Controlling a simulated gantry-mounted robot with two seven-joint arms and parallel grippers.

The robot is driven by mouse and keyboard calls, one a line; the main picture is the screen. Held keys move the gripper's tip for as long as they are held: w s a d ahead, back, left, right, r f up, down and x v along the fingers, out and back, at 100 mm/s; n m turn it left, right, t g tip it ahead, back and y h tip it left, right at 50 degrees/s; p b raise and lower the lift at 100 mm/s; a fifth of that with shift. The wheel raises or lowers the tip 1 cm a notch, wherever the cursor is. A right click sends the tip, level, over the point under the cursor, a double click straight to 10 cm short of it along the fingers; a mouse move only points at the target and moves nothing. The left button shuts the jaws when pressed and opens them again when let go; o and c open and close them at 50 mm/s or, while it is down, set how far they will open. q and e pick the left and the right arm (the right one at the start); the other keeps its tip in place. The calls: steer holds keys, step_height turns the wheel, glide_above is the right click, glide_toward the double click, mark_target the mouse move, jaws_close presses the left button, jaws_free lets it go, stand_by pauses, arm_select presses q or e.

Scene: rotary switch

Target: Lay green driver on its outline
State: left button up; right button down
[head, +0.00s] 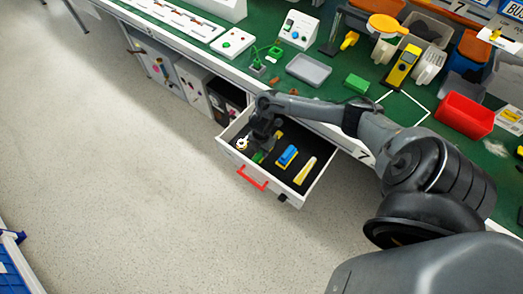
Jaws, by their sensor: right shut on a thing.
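My right gripper (262,145) reaches down into an open white drawer (231,136) below the bench. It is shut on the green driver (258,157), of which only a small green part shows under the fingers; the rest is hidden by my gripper. I cannot tell whether the driver touches the drawer floor. A driver outline cannot be made out in the dark drawer lining. My left gripper is not in view.
In the drawer lie a blue-and-yellow item (287,156), a pale yellow item (306,170) and a small white item (242,143). The drawer has a red handle (252,178). On the green bench stand a grey tray (309,69) and a red bin (465,115).

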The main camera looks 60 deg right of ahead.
steer(key=shift+f, duration=0.1)
steer(key=c, duration=0.8)
jaws_free()
